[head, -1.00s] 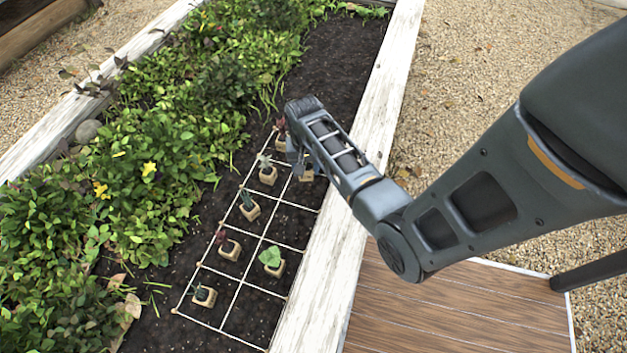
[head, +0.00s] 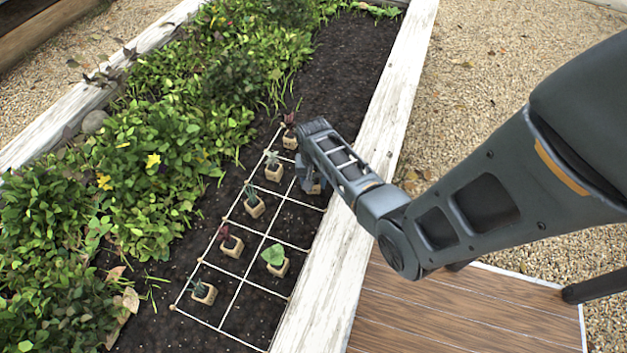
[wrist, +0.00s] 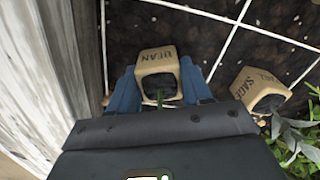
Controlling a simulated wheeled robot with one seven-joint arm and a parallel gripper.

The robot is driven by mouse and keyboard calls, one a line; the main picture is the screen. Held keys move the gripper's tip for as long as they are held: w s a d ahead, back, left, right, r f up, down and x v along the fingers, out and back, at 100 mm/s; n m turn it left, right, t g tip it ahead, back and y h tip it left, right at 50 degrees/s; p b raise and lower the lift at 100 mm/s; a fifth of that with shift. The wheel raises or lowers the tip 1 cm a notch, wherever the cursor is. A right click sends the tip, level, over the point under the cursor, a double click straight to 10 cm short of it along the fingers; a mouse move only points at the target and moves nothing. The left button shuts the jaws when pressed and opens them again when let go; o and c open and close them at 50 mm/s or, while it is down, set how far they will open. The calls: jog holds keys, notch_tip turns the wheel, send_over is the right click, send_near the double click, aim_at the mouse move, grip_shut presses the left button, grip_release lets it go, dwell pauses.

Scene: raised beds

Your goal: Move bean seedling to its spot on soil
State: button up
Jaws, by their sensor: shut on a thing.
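The bean seedling is in a tan pot (wrist: 157,62) printed BEAN in the wrist view, with a thin green stem at its opening. My gripper (wrist: 160,88) is shut on this pot, a blue finger on each side. In the head view my gripper (head: 309,180) is over the right column of the white string grid (head: 262,238), near its far end. Only a small tan part of the bean pot (head: 315,188) shows there; my arm hides the rest. The pot is close to the soil (head: 335,75); I cannot tell whether it touches.
A pot printed SAGE (wrist: 262,88) stands beside the bean pot. Several potted seedlings fill the grid's left column; a broad-leaved one (head: 275,262) stands in the right column, nearer. Dense foliage (head: 170,150) lies left, and a white wooden edge (head: 385,120) runs along the right.

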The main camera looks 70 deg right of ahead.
aim_at(314, 180)
jog(key=o, duration=1.1)
jog(key=shift+f, duration=0.1)
jog(key=shift+c, duration=0.2)
notch_tip(314, 180, up, 12)
jog(key=p, duration=0.4)
jog(key=s+a+r+n+t+h, duration=0.1)
jog(key=s+a+n+t, duration=0.2)
jog(key=a, duration=0.5)
jog(key=s+a+r+n+t+h, duration=0.1)
jog(key=s+a+n+t+h, duration=0.2)
jog(key=a, duration=0.6)
jog(key=s+a+r+n+t+y, duration=0.1)
jog(key=s+a+r+n+t, duration=0.1)
jog(key=r, duration=0.7)
jog(key=s+a+r+n+t+y, duration=0.1)
jog(key=s+a+r+n+t, duration=0.2)
jog(key=r, duration=0.7)
jog(key=s+a+r+n+t+y, duration=0.2)
jog(key=s+a+r+n+t, duration=0.1)
jog(key=r, duration=0.6)
jog(key=s+a+t, duration=0.1)
jog(key=s+a, duration=0.1)
jog(key=a, duration=0.1)
jog(key=shift+s+r, duration=0.15)
jog(key=shift+r, duration=0.05)
